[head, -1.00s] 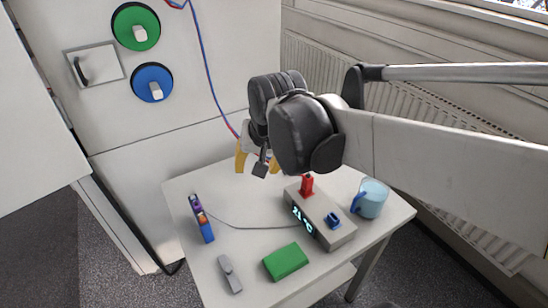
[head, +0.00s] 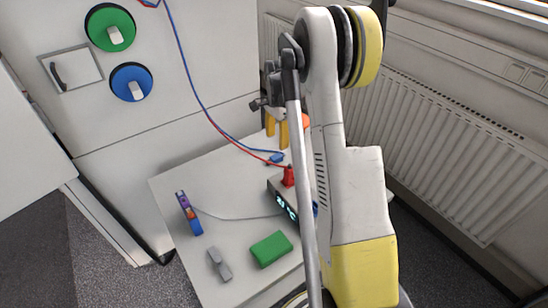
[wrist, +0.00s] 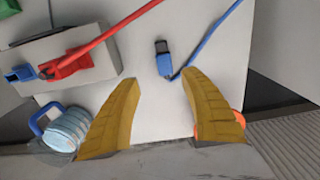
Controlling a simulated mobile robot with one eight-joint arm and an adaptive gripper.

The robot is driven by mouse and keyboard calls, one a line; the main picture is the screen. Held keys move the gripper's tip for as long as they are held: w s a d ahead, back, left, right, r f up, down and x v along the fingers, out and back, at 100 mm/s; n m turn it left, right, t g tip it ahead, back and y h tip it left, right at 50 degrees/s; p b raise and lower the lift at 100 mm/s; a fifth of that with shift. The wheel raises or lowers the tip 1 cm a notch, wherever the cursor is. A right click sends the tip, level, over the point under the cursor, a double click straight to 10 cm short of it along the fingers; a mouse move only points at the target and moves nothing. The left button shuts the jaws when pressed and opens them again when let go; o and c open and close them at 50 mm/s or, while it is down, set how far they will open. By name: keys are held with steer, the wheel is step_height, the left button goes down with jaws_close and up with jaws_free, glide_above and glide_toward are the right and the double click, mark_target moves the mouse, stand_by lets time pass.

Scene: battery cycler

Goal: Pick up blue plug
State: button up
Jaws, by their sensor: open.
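The blue plug (head: 277,157) lies on the white table with its blue cable, near the back edge. In the wrist view the blue plug (wrist: 164,63) has a dark end and lies just beyond the fingertips, between their lines and apart from both. My gripper (head: 277,134) has yellow fingers and is behind the plug in the head view. The fingers of my gripper (wrist: 159,80) are spread and empty in the wrist view. The red plug (head: 288,176) stands on the grey cycler box (wrist: 95,52), left of the blue plug in the wrist view.
A blue socket (wrist: 20,74) sits on the box beside the red plug. A clear mug (wrist: 66,128) stands near the left finger, and an orange thing (wrist: 222,129) shows behind the right one. A green block (head: 271,249) lies at the front. My arm hides the table's right side.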

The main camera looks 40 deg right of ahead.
mark_target(275, 157)
step_height(275, 157, down, 5)
steer(key=shift+w+f+b, duration=0.1)
steer(key=shift+b, duration=0.7)
steer(key=f, duration=0.1)
steer(key=f+b, duration=0.1)
steer(key=f, duration=0.1)
steer(key=f+b, duration=0.1)
steer(key=f, duration=0.1)
steer(key=shift+w+a, duration=0.15)
steer(key=shift+w, duration=0.25)
steer(key=shift+r, duration=0.15)
jaws_close()
